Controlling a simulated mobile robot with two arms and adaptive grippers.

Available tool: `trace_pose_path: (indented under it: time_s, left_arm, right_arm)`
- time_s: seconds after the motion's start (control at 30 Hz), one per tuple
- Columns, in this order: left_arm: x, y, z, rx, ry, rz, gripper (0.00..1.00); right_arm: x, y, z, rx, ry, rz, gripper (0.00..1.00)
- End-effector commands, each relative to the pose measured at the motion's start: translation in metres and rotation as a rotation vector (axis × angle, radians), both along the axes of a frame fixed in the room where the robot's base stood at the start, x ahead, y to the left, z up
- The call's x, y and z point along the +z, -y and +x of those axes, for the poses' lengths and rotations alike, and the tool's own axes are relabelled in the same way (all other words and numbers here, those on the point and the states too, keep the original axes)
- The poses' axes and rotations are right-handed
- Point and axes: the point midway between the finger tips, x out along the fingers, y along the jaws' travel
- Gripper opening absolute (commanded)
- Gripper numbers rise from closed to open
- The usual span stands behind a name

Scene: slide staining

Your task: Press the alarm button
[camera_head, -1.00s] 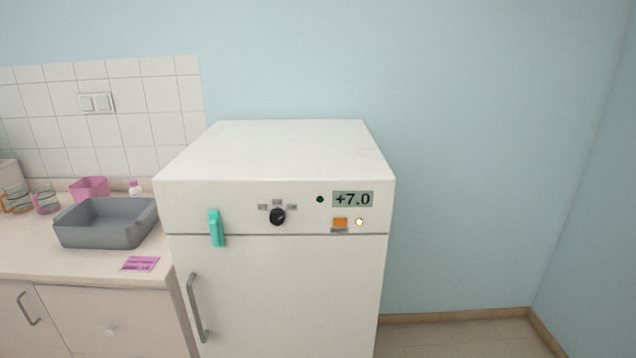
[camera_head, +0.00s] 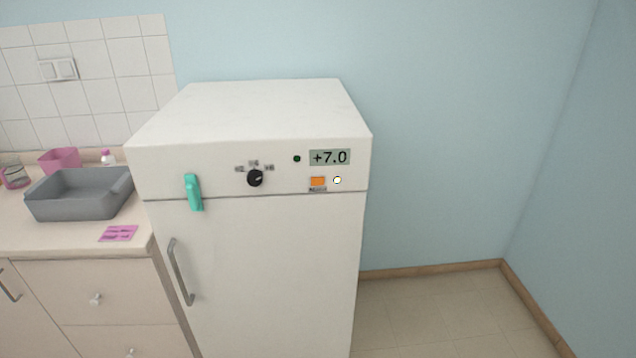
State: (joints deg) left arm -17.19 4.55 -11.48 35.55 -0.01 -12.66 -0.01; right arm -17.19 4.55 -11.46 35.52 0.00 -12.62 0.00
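A white fridge-like cabinet (camera_head: 270,250) stands in the middle of the head view. A small round white light (camera_head: 337,180) with a dark rim sits just right of the orange button. Above them a display (camera_head: 330,157) reads +7.0, with a dark green dot (camera_head: 297,159) to its left. A black knob (camera_head: 255,178) sits left of the button. Which part is the alarm button I cannot read from the labels. Neither of my grippers is in view.
A teal clip-like piece (camera_head: 193,192) and a grey handle (camera_head: 180,272) are on the cabinet's left side. The counter at left holds a grey basin (camera_head: 80,206), a pink container (camera_head: 60,160) and a pink card (camera_head: 118,233). Floor (camera_head: 430,315) at right is clear.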

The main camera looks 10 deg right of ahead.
Motion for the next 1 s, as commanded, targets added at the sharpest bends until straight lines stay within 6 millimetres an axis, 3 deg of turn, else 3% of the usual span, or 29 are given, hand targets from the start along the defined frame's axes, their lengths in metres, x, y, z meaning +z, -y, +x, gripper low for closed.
trace_pose_path:
  time_s: [0.17,1.0]
  left_arm:
    - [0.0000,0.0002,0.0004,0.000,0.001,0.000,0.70]
    - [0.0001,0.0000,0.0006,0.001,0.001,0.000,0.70]
  right_arm:
    - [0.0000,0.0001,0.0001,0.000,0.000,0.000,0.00]
    - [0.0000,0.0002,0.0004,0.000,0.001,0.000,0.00]
